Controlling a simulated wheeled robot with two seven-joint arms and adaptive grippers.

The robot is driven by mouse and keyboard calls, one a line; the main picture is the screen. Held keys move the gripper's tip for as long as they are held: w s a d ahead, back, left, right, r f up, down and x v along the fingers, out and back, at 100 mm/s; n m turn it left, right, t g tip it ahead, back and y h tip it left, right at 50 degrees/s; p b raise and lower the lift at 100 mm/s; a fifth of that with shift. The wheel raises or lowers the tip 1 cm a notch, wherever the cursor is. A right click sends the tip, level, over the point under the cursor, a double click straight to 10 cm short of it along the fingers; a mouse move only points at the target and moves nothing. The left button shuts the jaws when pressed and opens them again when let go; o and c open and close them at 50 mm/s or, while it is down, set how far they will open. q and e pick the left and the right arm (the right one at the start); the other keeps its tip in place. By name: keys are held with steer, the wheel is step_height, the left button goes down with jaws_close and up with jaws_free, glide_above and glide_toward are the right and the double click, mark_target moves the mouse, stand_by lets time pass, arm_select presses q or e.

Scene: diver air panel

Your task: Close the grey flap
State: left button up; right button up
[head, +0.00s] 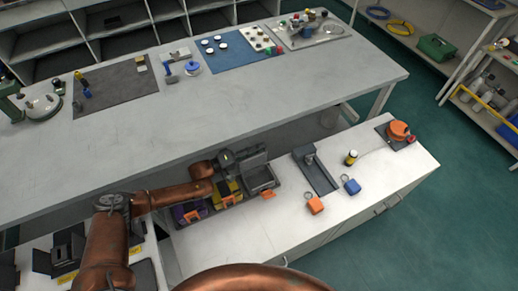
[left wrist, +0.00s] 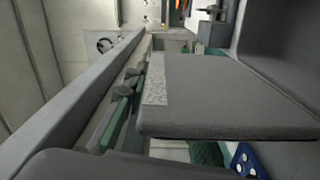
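The grey flap (head: 253,158) stands raised at the back edge of an open grey bin (head: 264,188) on the white bench. In the left wrist view, a broad grey panel (left wrist: 225,100) with a pale rough strip fills the middle and looks like this flap. My left gripper (head: 228,162) is just left of the flap, above a yellow bin (head: 228,188). Its fingers are too small and dark to show whether they are open or shut, or whether they touch the flap. My right gripper is not in view.
A purple bin (head: 186,211) stands left of the yellow one. The long grey table (head: 250,105) lies behind.

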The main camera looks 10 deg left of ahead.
arm_select(q)
steer(key=shift+w+d, duration=0.1)
steer(key=shift+d, duration=0.05)
steer(key=shift+c, duration=0.3)
jaws_close()
